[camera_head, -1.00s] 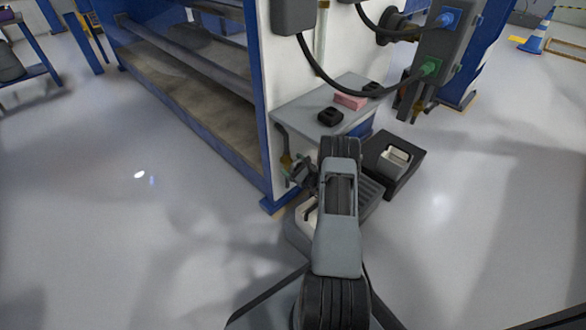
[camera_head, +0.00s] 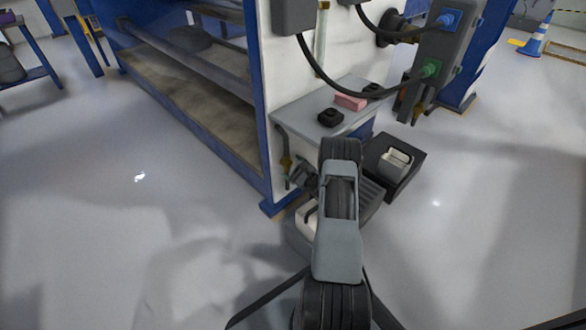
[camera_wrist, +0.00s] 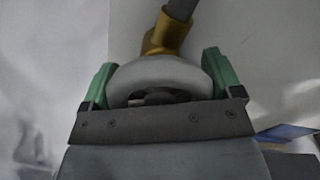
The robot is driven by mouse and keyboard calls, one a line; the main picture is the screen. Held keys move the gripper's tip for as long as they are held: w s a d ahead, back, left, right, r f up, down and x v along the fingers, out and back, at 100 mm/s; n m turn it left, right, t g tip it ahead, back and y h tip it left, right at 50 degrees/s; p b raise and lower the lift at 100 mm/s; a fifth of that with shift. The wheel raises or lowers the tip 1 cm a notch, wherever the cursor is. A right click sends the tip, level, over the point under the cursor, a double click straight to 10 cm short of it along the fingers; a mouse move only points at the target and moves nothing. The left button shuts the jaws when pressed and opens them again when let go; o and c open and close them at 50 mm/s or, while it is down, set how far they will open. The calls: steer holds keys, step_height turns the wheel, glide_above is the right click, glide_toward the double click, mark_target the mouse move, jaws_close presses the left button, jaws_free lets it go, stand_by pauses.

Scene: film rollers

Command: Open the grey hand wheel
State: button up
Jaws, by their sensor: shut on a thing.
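The grey hand wheel (camera_wrist: 160,73) fills the middle of the wrist view, in front of a brass valve body (camera_wrist: 164,38) on a dark pipe. My gripper (camera_wrist: 160,80) has its two green fingers on the left and right sides of the wheel's rim, shut on it. In the head view my gripper (camera_head: 299,177) is small and dark beside the white machine panel, left of my arm. The wheel itself cannot be made out there. My gripper's dark front plate hides the lower part of the wheel in the wrist view.
A grey shelf (camera_head: 309,112) with black parts and a pink block (camera_head: 350,102) juts out above my gripper. A black bin (camera_head: 408,181) stands on the floor to the right. A blue post foot (camera_head: 279,203) is close on the left. Open floor lies left.

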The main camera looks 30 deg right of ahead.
steer(key=o, duration=0.7)
steer(key=shift+o, duration=0.2)
steer(key=shift+s, duration=0.1)
steer(key=s+d+p, duration=0.1)
steer(key=s+p, duration=0.1)
steer(key=s, duration=0.5)
steer(key=shift+s+d+p, duration=0.15)
steer(key=shift+p, duration=0.2)
